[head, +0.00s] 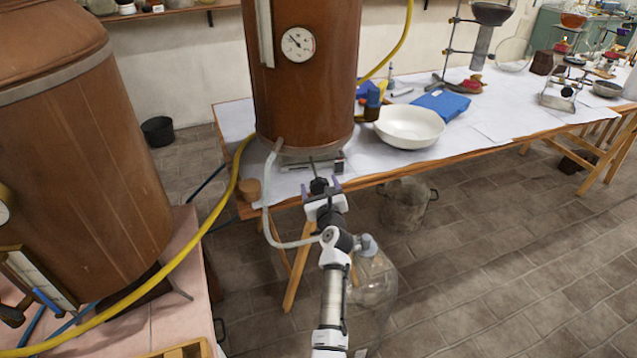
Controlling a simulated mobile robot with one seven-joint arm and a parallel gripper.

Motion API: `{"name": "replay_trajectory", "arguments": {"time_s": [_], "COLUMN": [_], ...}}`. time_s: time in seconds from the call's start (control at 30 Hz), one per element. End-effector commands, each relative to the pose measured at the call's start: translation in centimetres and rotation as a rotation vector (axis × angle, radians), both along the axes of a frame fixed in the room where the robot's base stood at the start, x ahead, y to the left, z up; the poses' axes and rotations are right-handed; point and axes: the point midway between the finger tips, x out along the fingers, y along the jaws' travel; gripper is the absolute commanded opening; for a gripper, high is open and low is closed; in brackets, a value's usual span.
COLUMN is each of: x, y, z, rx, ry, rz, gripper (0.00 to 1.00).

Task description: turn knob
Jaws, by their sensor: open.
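A small dark knob-like piece (319,186) shows in the head view, below the front of the brown copper vessel (305,90) on the table's front edge. A thin rod seems to run from it up toward the metal base (318,164) under the vessel. My gripper (320,186) is open, with its two purple-tipped fingers apart, one on each side of the dark piece. I cannot tell whether the fingers touch it. My wrist hides what lies directly below.
A white table (470,120) carries a white bowl (409,126) and a blue cloth-like item (441,104). A pale hose (266,205) and a yellow hose (230,200) hang left of my gripper. A glass flask (375,275) and a metal pot (407,203) stand lower right.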

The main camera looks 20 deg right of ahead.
Motion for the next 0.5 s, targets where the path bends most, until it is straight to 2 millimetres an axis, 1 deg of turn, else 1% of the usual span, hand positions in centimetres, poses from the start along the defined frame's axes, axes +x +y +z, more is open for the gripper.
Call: {"name": "replay_trajectory", "arguments": {"time_s": [0.03,0.1,0.2,0.5], "x": [0.6,1.1,1.6,1.8], "y": [-0.1,-0.2,-0.3,-0.3], "z": [0.0,0.0,0.0,0.0], "rx": [-0.001,-0.001,-0.001,-0.001], "ry": [0.000,0.000,0.001,0.001], "rz": [0.000,-0.001,-0.001,-0.001], "gripper": [0.75,0.75,0.75,0.75]}}
